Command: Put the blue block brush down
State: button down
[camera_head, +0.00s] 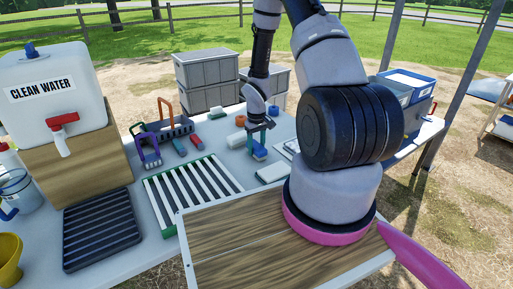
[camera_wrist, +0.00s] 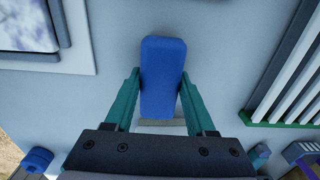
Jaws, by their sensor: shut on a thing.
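The blue block brush (camera_head: 259,153) is held in my gripper (camera_head: 257,138) over the grey table. In the wrist view the brush (camera_wrist: 162,70) sits between the two teal fingers of my gripper (camera_wrist: 160,88), its long side pointing away from the palm. The fingers are shut on its sides. The brush is low, at or close above the tabletop (camera_wrist: 220,45); I cannot tell whether it touches. The underside of the brush is hidden in the wrist view.
A green-edged rack with white slats (camera_head: 193,190) lies left of the gripper. Behind it are a purple brush (camera_head: 150,150) and a dark caddy (camera_head: 172,130). Orange and blue small items stand just behind the gripper. A pale tray (camera_head: 273,171) lies in front. Bare tabletop surrounds the brush.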

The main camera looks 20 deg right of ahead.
jog(key=shift+f, duration=0.1)
jog(key=shift+c, duration=1.2)
grip_release()
notch_tip(320, 180, up, 13)
notch_tip(320, 180, up, 10)
jog(key=m+t, duration=0.1)
send_over(256, 145)
jog(key=s, duration=0.1)
jog(key=s+a+r+m+t, duration=0.2)
jog(key=s+r, duration=0.3)
jog(key=r, duration=0.7)
jog(key=s+a+r+m+t+y, duration=0.1)
jog(key=s+a+r+t, duration=0.1)
jog(key=s+r, duration=0.4)
jog(key=s+a+r+m+t+y, duration=0.1)
jog(key=s+a+r+m+t, duration=0.1)
jog(key=s+a+r, duration=0.2)
jog(key=s+r, duration=0.3)
jog(key=s, duration=0.2)
jog(key=shift+s+r, duration=0.3)
jog(key=shift+s, duration=0.1)
